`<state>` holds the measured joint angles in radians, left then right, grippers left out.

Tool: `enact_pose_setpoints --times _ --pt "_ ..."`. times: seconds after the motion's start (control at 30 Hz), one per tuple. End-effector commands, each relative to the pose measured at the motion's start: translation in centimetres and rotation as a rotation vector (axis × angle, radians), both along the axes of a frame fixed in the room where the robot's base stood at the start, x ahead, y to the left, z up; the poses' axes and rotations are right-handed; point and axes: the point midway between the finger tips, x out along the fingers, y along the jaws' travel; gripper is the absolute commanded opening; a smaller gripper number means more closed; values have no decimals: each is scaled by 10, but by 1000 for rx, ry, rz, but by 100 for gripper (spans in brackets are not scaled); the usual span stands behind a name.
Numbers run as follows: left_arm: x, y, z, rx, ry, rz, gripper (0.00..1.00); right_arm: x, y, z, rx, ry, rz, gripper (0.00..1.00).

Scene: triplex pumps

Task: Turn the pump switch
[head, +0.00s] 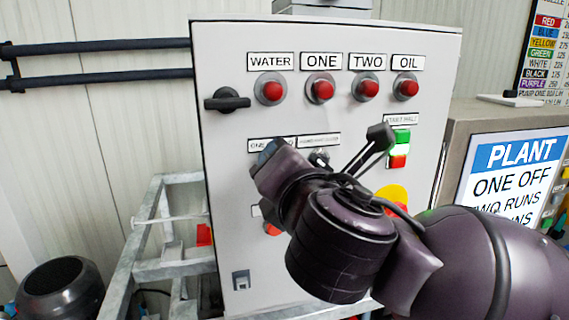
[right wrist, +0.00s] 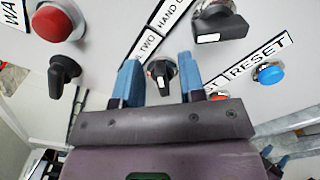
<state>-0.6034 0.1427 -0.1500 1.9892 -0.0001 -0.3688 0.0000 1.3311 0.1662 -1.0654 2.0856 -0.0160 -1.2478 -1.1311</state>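A black rotary selector knob (right wrist: 160,75) with a pale pointer mark sits on the grey panel, below a label whose visible part reads TWO, in the right wrist view. My right gripper (right wrist: 158,64) is open, with its blue fingers on either side of this knob and visible gaps to both. I cannot tell how deep the fingertips reach. In the head view, my right gripper (head: 268,156) covers this knob. A second black knob (head: 320,158) shows just past the gripper; it also shows in the right wrist view (right wrist: 218,24). My left gripper is out of view.
The control panel (head: 225,200) carries a row of red buttons (head: 322,89), a black handle (head: 228,100) and green and red start/halt buttons (head: 400,148). A metal frame (head: 150,250) stands left.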

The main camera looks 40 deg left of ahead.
Motion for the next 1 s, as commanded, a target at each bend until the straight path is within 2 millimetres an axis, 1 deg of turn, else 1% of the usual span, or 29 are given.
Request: enact_pose_setpoints --times 0.13,0.27,0.7,0.83,1.0 --pt "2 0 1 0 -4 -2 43 -1 -1 0 0 0 0 37" --pt "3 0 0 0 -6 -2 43 -7 -8 0 1 0 1 37" --pt "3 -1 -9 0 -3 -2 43 -55 -64 -1 1 0 2 37" --pt "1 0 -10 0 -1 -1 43 -64 -75 0 0 0 0 37" --pt "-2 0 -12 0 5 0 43 -69 -82 0 -1 0 -1 37"
